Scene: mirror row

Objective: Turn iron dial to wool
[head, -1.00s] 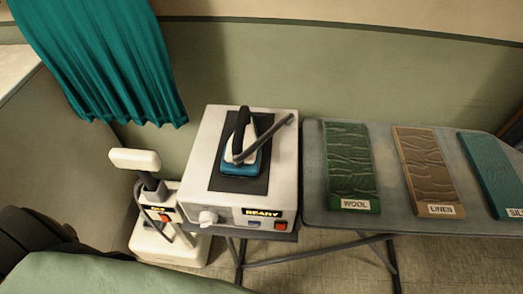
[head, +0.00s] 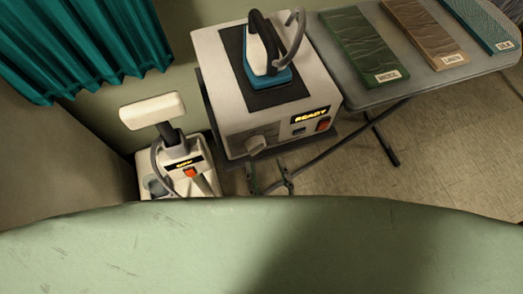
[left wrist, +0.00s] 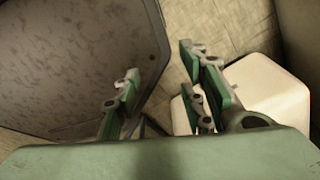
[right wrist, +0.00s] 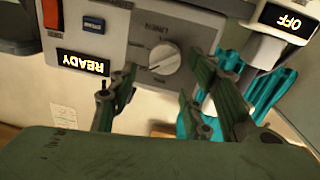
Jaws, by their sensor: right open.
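The iron station (head: 262,95) is a pale box. Its dial (head: 256,145) is a pale round knob low on the front panel. The dial shows larger and upside down in the right wrist view (right wrist: 164,59), with a LINEN marking beside it; I cannot tell its exact setting. My right gripper (head: 270,182) is open and empty, just in front of and below the dial; in the right wrist view the dial lies beyond and between the fingers. My left gripper (left wrist: 163,92) is open and empty in the left wrist view, away from the dial.
The iron (head: 265,50) rests on the box's dark pad. A lit READY display (head: 312,114) and red switch (head: 323,124) sit right of the dial. A white steamer (head: 178,160) stands left. The ironing board (head: 352,82) at right holds wool, linen and silk samples.

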